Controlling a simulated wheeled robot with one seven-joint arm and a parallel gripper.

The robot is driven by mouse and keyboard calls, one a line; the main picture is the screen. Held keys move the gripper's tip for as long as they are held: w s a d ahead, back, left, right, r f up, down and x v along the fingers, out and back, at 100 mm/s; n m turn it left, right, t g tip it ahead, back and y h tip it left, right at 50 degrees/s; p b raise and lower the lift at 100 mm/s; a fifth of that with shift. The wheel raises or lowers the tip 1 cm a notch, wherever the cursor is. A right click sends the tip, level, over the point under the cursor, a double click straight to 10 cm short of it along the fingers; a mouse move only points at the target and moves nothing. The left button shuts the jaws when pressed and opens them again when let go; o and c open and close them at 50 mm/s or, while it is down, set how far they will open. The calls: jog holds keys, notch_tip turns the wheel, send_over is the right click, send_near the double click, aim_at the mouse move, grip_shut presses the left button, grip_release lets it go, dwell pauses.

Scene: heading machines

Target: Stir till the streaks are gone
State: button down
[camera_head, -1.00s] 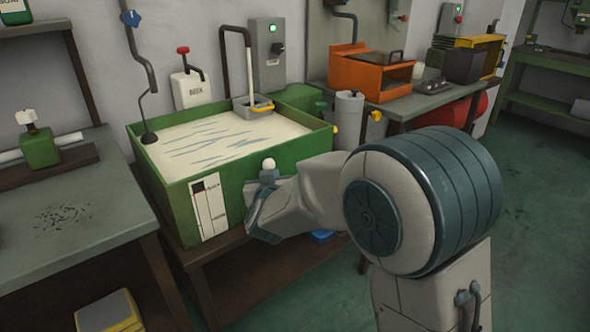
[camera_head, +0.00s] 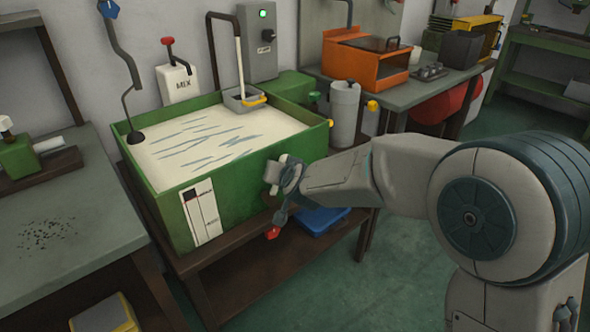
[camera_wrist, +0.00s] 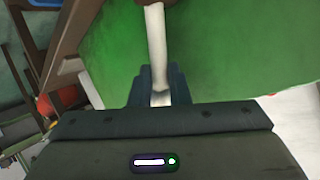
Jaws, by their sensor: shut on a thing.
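The green tank (camera_head: 245,190) holds a cream liquid (camera_head: 175,140) with several blue-grey streaks across its surface. My gripper (camera_head: 278,178) is outside the tank, by its front right wall. In the wrist view my gripper (camera_wrist: 160,88) is shut on a white rod (camera_wrist: 157,45), which runs up between the fingers towards a dark brown shape. The rod's far end is not clear. In the head view a little white (camera_head: 284,160) shows at the fingers. The MIX box (camera_head: 179,83) with its red-topped lever (camera_head: 168,41) stands behind the tank.
A dark hooked rod (camera_head: 131,105) hangs into the tank's back left corner. A grey box with a pipe (camera_head: 242,98) sits at its back rim. A red knob (camera_head: 272,232) is below my gripper, with a blue tray (camera_head: 315,220) nearby. A grey canister (camera_head: 345,112) stands right.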

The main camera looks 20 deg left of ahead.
dwell(0.4)
jog(key=c, duration=1.6)
grip_release()
jog(key=shift+c, duration=0.2)
jog(key=shift+s, duration=0.1)
jog(key=p+v, duration=0.1)
jog(key=v, duration=1.2)
jog(key=shift+s+d+r, duration=0.2)
jog(key=shift+d, duration=0.05)
